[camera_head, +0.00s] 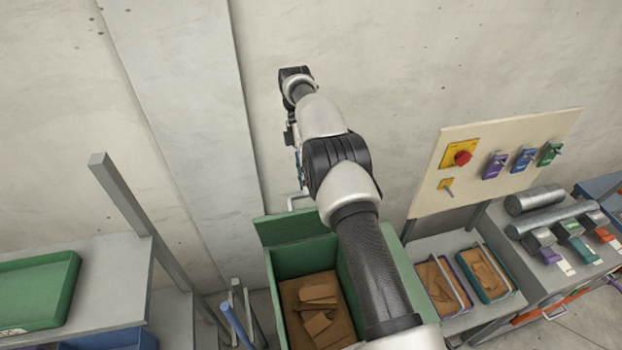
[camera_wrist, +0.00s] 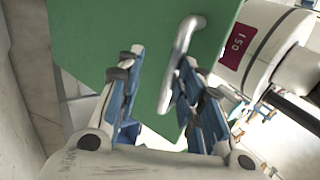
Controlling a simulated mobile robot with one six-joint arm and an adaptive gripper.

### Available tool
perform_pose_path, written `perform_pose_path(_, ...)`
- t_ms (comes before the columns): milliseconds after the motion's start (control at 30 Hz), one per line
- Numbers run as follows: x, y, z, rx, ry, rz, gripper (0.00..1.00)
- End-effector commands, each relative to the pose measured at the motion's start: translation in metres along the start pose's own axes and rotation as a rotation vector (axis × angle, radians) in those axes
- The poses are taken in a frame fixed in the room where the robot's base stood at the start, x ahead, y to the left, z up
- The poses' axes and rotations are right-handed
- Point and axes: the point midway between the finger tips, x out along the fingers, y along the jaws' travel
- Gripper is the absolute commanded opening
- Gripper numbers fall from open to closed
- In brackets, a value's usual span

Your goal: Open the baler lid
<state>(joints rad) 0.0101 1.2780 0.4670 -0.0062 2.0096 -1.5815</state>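The baler is a green box (camera_head: 279,274) below my arm in the head view. Its top is open and brown cardboard pieces (camera_head: 319,304) lie inside. The green lid (camera_head: 289,228) stands raised at the back of the box, close to the wall. A pale metal bar handle (camera_wrist: 181,62) is on the green lid panel (camera_wrist: 105,32) in the wrist view. My gripper (camera_wrist: 160,75) is open, with its blue and grey fingers apart. The handle lies between them, nearer the right finger; contact is unclear. In the head view my arm mostly hides the gripper.
A concrete wall (camera_head: 400,60) stands close behind. A control board (camera_head: 490,165) with a red knob and coloured switches is at right, above two cardboard-filled bins (camera_head: 465,275). A grey shelf (camera_head: 110,285) with a green tray (camera_head: 40,292) and an upright post are at left.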

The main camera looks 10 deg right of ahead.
Motion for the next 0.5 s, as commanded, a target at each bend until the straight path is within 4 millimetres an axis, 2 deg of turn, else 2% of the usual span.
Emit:
perform_pose_path(33,0.0082,0.0089,-0.0001,0.000,0.000,0.010,0.20)
perform_pose_path(233,0.0074,0.0088,-0.0001,0.000,0.000,0.012,0.33)
perform_pose_path(500,0.0066,0.0086,-0.0001,0.000,0.000,0.013,0.33)
